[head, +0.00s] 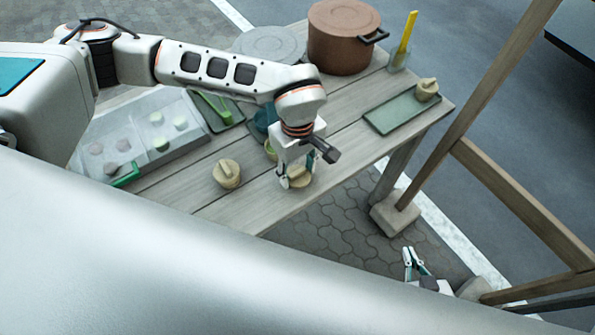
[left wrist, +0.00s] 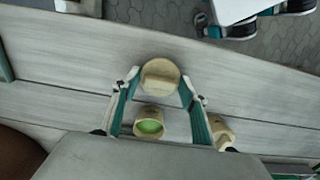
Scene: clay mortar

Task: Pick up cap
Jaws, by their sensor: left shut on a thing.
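The tan round cap (left wrist: 160,77) with a raised bar-shaped knob lies between the fingertips of my left gripper (left wrist: 161,84) in the left wrist view. The gripper is shut on it. In the head view my left gripper (head: 297,178) points down at the table's front edge, with the cap (head: 300,182) between its fingers. A small tan mortar with green content (left wrist: 149,124) stands open just behind the cap; in the head view the arm partly hides it. My right gripper (head: 415,262) hangs low beyond the table's front, away from the cap; its finger opening is unclear.
Another capped mortar (head: 227,174) stands left of my left gripper. A tray (head: 395,115) at the right holds a further capped one (head: 427,88). A brown pot (head: 342,45) is at the back, a compartment box (head: 190,145) at the left. A wooden post (head: 470,95) rises at the right.

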